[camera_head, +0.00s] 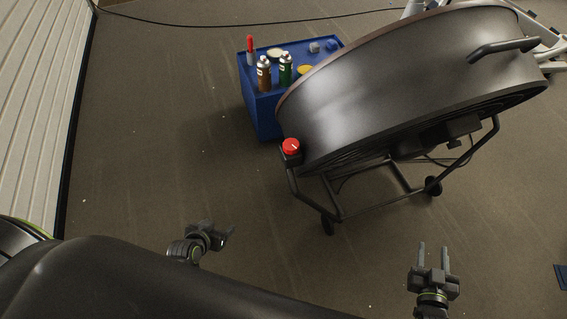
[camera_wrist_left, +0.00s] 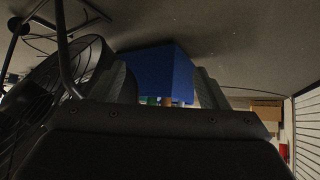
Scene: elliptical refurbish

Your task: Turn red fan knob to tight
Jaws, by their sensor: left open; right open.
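The red fan knob (camera_head: 291,146) sits on the lower left side of a large black drum fan (camera_head: 380,85), on its tube frame. A small pale mark shows on the knob's face. My left gripper (camera_head: 228,232) is below and to the left of the knob, open, empty and apart from it. My right gripper (camera_head: 433,248) is open and empty in front of the fan's stand, well to the right of the knob. The left wrist view appears upside down; the fan (camera_wrist_left: 40,95) shows at its left, and I cannot make out the knob there.
A blue box (camera_head: 262,112) behind the fan holds spray cans (camera_head: 285,70) and a red-topped bottle (camera_head: 250,50). It also shows in the left wrist view (camera_wrist_left: 158,70). The fan's wheeled stand (camera_head: 365,214) rests on the floor. Open floor lies left of the fan, beside a ribbed white wall (camera_head: 40,100).

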